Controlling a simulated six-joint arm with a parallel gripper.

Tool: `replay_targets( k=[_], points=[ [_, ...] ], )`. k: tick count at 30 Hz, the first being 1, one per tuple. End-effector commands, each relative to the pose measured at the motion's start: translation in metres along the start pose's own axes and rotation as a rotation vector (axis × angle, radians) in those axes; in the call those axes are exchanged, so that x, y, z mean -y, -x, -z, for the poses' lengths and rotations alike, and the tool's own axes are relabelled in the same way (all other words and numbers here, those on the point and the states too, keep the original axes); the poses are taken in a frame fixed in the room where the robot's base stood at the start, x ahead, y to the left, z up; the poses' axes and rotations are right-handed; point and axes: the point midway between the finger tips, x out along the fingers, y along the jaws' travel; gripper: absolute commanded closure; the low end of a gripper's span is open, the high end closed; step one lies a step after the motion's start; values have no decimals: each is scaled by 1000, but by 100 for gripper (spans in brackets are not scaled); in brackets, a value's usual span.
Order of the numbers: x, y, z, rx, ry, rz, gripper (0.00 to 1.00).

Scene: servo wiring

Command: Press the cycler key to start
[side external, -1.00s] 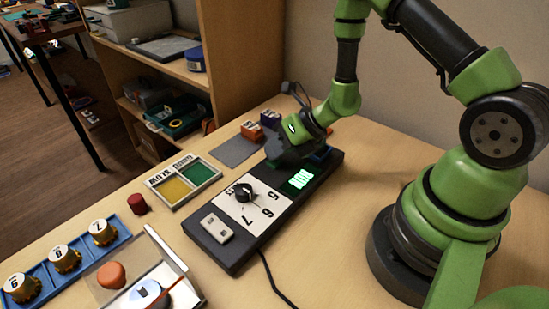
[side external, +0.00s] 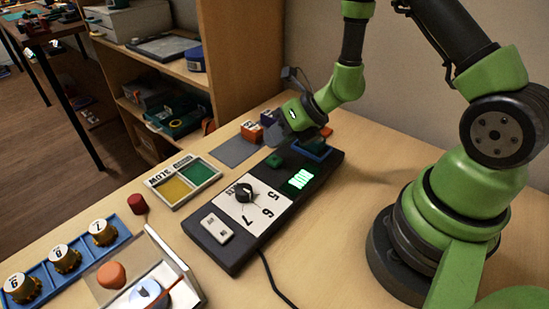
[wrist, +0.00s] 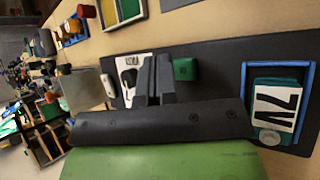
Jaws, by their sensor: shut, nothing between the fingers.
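The cycler is a long black box (side external: 222,256) lying on the bench. Its top has a white dial plate with a black knob (side external: 244,193), a lit green display (side external: 300,179), a pale key (side external: 217,228) at the near end and a green key (side external: 274,160) toward the far end. In the wrist view the green key (wrist: 186,69) is beside my fingers, apart from them in the picture. A blue-rimmed bay (wrist: 245,85) holds a green block with a white label (wrist: 275,105). My gripper (side external: 284,136) is shut and empty above the far end; it also shows in the wrist view (wrist: 156,66).
A tray with yellow and green halves (side external: 173,189) and a dark red cylinder (side external: 138,204) lie left of the cycler. A blue rack (side external: 70,265) holds several brass parts. A grey mat (side external: 233,152) and small boxes (side external: 252,131) are behind. A cable runs from the near side.

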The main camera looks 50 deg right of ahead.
Motion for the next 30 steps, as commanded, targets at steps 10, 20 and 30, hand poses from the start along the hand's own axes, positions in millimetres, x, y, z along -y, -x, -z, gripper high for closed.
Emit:
replay_targets(
  k=[10,20,30],
  points=[
    [-17,23,-17,2,2,0,100],
    [-19,26,-18,-1,0,1,100],
    [-19,26,-19,-1,0,1,100]
  ],
)
